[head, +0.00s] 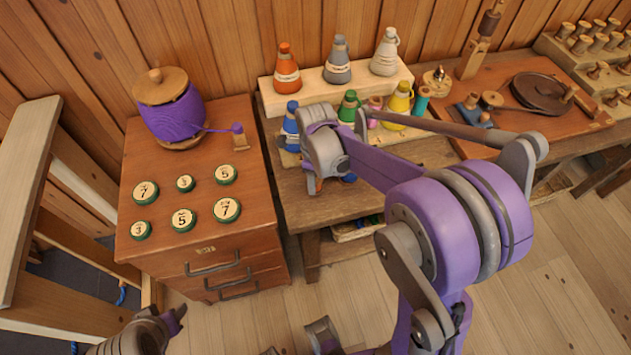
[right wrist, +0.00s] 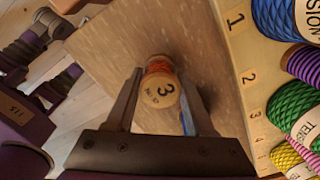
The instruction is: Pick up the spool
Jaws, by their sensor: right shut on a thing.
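The spool (right wrist: 160,82) has a pale wooden end marked 3 and orange thread. In the right wrist view it sits between the two fingers of my right gripper (right wrist: 163,100), which is shut on it. Brown tabletop shows behind it; I cannot tell whether the spool touches it. In the head view my right gripper (head: 318,182) is over the front left of the low table, and my wrist hides most of the spool. My left gripper (head: 172,318) shows partly at the bottom left edge, and its jaw opening cannot be made out.
A stepped rack (head: 268,97) with several thread cones stands at the table's back; its numbered edge (right wrist: 243,75) is close on the right in the wrist view. A drawer cabinet (head: 205,255) with several numbered discs and a purple thread drum (head: 172,112) stands left.

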